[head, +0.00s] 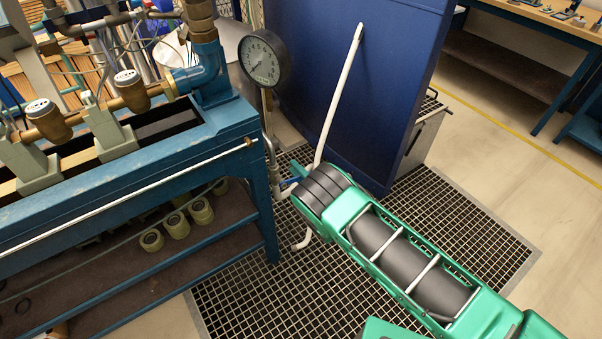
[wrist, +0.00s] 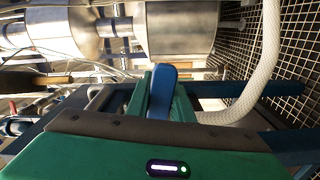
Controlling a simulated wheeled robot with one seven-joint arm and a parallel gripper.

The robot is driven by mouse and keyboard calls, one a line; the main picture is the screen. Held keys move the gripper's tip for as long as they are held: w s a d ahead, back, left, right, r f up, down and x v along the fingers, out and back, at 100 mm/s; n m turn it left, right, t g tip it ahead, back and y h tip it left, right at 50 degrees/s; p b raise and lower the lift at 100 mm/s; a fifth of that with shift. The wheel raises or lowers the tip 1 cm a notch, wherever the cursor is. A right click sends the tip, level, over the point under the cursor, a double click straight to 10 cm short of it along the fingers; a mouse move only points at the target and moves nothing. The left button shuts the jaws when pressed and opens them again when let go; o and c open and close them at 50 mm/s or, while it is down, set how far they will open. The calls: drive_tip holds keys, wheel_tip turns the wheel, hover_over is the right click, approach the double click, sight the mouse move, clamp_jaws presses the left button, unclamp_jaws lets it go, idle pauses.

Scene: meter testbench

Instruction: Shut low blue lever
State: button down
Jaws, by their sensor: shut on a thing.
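The blue lever (wrist: 162,88) stands between the two green fingers of my gripper (wrist: 160,100) in the wrist view. The gripper is shut on it, and the lever's rounded end sticks out beyond the fingers. In the head view only a small blue piece, probably the lever (head: 291,180), shows at the left of my green arm, low beside the bench's right end. My arm's front part hides the gripper there. The lever's pivot and valve body are hidden, so I cannot tell its exact angle.
A blue test bench (head: 255,175) with pipes stands at left, with a round gauge (head: 263,58) above its right end. A white hose (head: 330,115) runs down a dark blue panel (head: 385,75). Floor grating (head: 235,295) lies below. A metal cylinder (wrist: 180,30) shows in the wrist view.

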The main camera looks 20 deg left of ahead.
drive_tip(key=shift+w+r+n, duration=0.15)
drive_tip(key=shift+r+n, duration=0.6)
drive_tip(key=shift+n, duration=0.25)
drive_tip(key=shift+r, duration=0.1)
drive_tip(key=c, duration=1.6)
unclamp_jaws()
drive_tip(key=shift+o, duration=0.2)
drive_tip(key=shift+d, duration=0.1)
drive_tip(key=v, duration=1)
drive_tip(key=shift+d, duration=0.2)
